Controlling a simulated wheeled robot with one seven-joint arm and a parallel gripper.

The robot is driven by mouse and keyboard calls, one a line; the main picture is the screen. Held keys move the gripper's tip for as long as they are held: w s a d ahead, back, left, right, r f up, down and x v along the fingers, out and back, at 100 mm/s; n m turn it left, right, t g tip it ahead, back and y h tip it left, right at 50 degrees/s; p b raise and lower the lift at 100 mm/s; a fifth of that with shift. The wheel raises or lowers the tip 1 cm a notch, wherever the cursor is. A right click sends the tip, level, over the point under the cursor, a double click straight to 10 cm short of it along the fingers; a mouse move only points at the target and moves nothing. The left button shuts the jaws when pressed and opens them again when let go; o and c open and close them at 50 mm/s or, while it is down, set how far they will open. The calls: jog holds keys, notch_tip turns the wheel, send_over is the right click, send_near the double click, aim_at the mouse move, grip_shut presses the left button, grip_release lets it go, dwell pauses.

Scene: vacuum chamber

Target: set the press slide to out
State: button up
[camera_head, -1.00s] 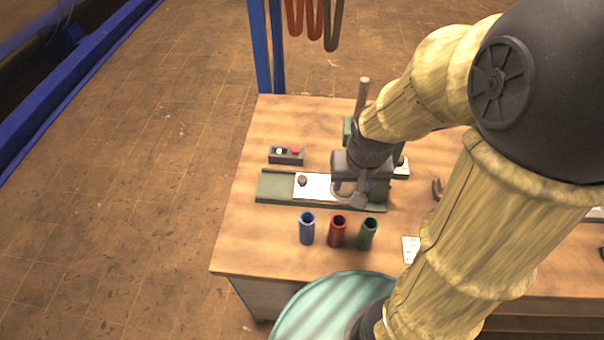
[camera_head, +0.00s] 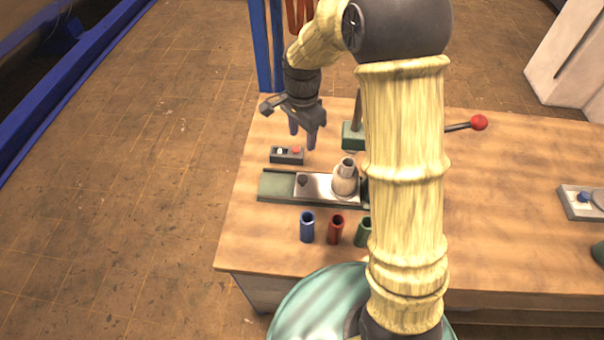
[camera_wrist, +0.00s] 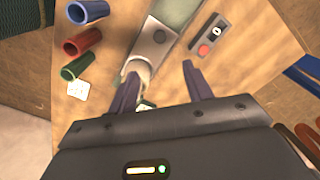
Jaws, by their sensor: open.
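My gripper (camera_head: 303,142) is open and empty, above the bench behind the slide, near the button box. Its fingers (camera_wrist: 163,88) also show in the wrist view. My arm hides part of the press and the rail's right end.
A button box (camera_head: 287,155) with a red button is behind the rail. Blue (camera_head: 307,227), red (camera_head: 336,229) and green (camera_head: 363,232) tubes stand in front. A red-knobbed lever (camera_head: 479,122) sticks out right of my arm. The bench's left edge is close to the rail.

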aim_at(302, 178)
jog(key=shift+f, duration=0.1)
notch_tip(302, 178, down, 17)
jog(key=p, duration=0.3)
jog(key=shift+f, duration=0.15)
dwell(0.3)
grip_shut()
